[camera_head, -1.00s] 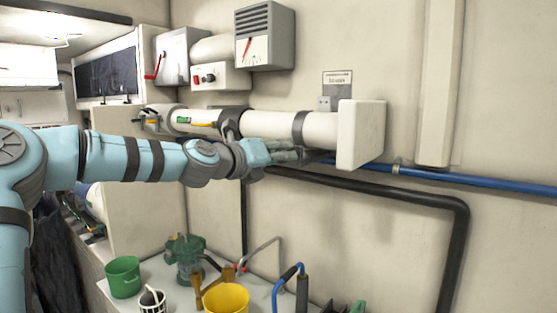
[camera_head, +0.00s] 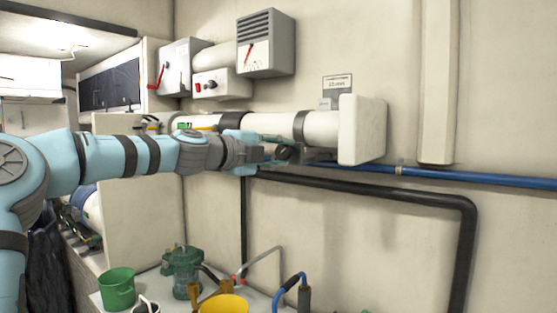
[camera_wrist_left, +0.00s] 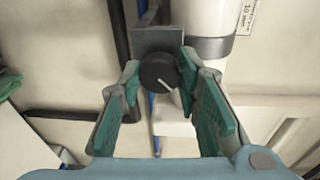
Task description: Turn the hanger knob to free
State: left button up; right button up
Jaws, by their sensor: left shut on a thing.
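The hanger knob (camera_wrist_left: 158,72) is round and dark with a white pointer line that slants toward lower right in the left wrist view. It sits on a grey block (camera_wrist_left: 157,40) beside the white tube. My left gripper (camera_wrist_left: 160,84) has its green-padded fingers on either side of the knob, shut on it at the fingertips. In the head view my left gripper (camera_head: 275,157) is just below the white tube (camera_head: 272,124), and its fingers partly hide the knob. My right gripper is in neither view.
A blue pipe (camera_head: 480,179) and a black pipe (camera_head: 400,193) run along the wall below the tube. Grey boxes, one with a gauge (camera_head: 265,45), hang above. Below stand a green bucket (camera_head: 117,289), a yellow bucket (camera_head: 222,304) and a green pump (camera_head: 183,270).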

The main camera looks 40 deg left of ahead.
pick_arm(q)
jog(key=n+b, duration=0.1)
jog(key=n, duration=0.3)
jog(key=shift+f+h, duration=0.2)
jog(key=shift+h, duration=0.2)
jog(key=n+t+b, duration=0.1)
jog(key=n, duration=0.3)
jog(key=shift+n, duration=0.3)
jog(key=o, duration=1.1)
jog(key=shift+r, duration=0.1)
